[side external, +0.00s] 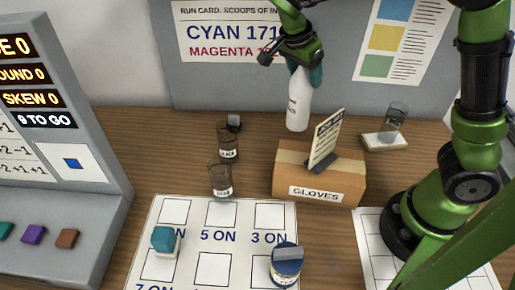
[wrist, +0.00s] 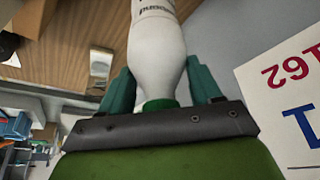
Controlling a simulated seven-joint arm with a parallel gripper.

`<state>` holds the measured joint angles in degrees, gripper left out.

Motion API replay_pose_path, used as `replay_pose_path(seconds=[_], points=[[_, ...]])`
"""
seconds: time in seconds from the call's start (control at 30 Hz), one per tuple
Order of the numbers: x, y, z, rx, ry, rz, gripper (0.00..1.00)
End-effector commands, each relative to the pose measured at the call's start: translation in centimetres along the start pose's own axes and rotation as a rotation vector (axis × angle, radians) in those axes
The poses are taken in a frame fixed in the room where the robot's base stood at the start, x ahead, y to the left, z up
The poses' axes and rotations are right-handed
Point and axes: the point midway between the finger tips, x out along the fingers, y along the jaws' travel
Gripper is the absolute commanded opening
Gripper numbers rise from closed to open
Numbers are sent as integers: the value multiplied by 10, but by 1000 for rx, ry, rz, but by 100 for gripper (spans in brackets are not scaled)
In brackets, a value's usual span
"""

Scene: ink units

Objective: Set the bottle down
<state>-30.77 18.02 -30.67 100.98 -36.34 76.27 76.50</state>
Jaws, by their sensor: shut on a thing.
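A white bottle (side external: 299,100) with dark lettering hangs from my gripper (side external: 304,72) in the side external view, behind the gloves box and near the grey back panel. In the wrist view the bottle (wrist: 158,55) sits between the two teal fingers of my gripper (wrist: 160,88), with a green part at its near end. The gripper is shut on the bottle's upper part. The bottle looks nearly upright. I cannot tell whether its base touches the table.
A cardboard gloves box (side external: 290,180) with a small sign (side external: 326,140) stands in front of the bottle. Dark glass jars (side external: 228,142) stand left, a glass on a white base (side external: 393,122) right. A printed grid sheet (side external: 200,213) lies in front. Bare wood (side external: 180,135) shows at left.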

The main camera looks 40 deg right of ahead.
Motion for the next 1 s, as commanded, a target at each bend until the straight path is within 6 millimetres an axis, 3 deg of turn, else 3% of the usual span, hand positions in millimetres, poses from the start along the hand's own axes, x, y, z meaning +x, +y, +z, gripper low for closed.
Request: replay_pose_path(seconds=[0.2, 0.6, 1.0], points=[[-12, -30, 26, 0, 2, -3, 0], [-17, -44, 39, -1, 1, -3, 0], [15, -43, 52, 0, 0, -1, 0]])
